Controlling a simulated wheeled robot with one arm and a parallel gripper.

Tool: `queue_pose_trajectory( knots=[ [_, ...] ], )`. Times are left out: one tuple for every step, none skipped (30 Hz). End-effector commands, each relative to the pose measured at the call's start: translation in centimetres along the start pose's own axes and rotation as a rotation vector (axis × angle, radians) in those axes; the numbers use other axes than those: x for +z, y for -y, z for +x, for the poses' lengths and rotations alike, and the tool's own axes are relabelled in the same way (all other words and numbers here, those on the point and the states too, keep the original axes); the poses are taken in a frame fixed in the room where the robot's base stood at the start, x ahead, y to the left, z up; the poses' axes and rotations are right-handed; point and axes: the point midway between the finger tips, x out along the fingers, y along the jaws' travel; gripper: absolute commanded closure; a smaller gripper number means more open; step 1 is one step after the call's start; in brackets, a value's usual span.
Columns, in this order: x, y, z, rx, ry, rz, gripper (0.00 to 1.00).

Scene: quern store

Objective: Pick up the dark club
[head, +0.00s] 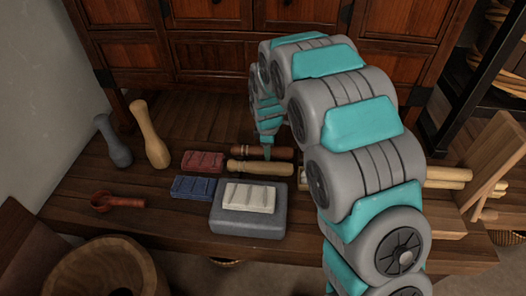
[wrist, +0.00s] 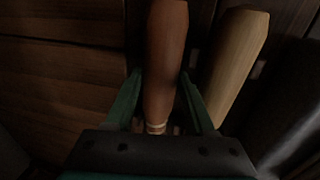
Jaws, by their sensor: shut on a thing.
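The dark club (head: 281,153) is reddish brown and lies level on or just above the wooden bench, behind a pale club (head: 260,168). I cannot tell whether it touches the bench. My gripper (head: 267,151) reaches down onto it from above. In the wrist view, the dark club (wrist: 166,50) runs between the two green fingers of my gripper (wrist: 160,100), which are shut on its narrower part near a light ring. The pale club (wrist: 236,60) lies close to the right, apart from the fingers. My wrist hides the near end of the dark club.
A red block (head: 203,161), a blue block (head: 193,187) and a grey stone (head: 240,223) bearing a cream block (head: 249,197) are nearby. A grey club (head: 113,142) and a tan one (head: 150,135) stand left, behind a red scoop (head: 118,201). A cabinet (head: 210,45) stands behind.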

Motion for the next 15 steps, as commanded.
queue_pose_trajectory(
  knots=[
    [0.00,0.00,0.00,0.000,0.000,0.000,0.84],
    [0.00,0.00,0.00,0.000,0.000,0.000,0.87],
    [0.00,0.01,0.00,0.000,0.000,0.000,0.92],
    [0.00,0.01,0.00,0.000,0.000,0.000,0.95],
    [0.00,0.01,0.00,0.000,0.000,0.000,0.98],
    [0.00,0.01,0.00,0.000,0.000,0.000,1.00],
    [0.00,0.01,0.00,0.000,0.000,0.000,1.00],
    [0.00,0.01,0.00,0.000,0.000,0.000,1.00],
    [0.00,0.00,-0.01,0.000,0.000,0.000,1.00],
    [0.00,0.00,-0.01,0.000,0.000,0.000,1.00],
    [0.00,0.01,-0.01,0.000,0.000,0.000,1.00],
    [0.00,0.01,-0.01,0.000,0.000,0.000,1.00],
    [0.00,0.00,-0.01,0.000,0.000,0.000,1.00],
    [0.00,0.00,-0.01,0.000,0.000,0.000,1.00],
    [0.00,-0.01,-0.06,0.000,0.000,0.000,1.00]
  ],
)
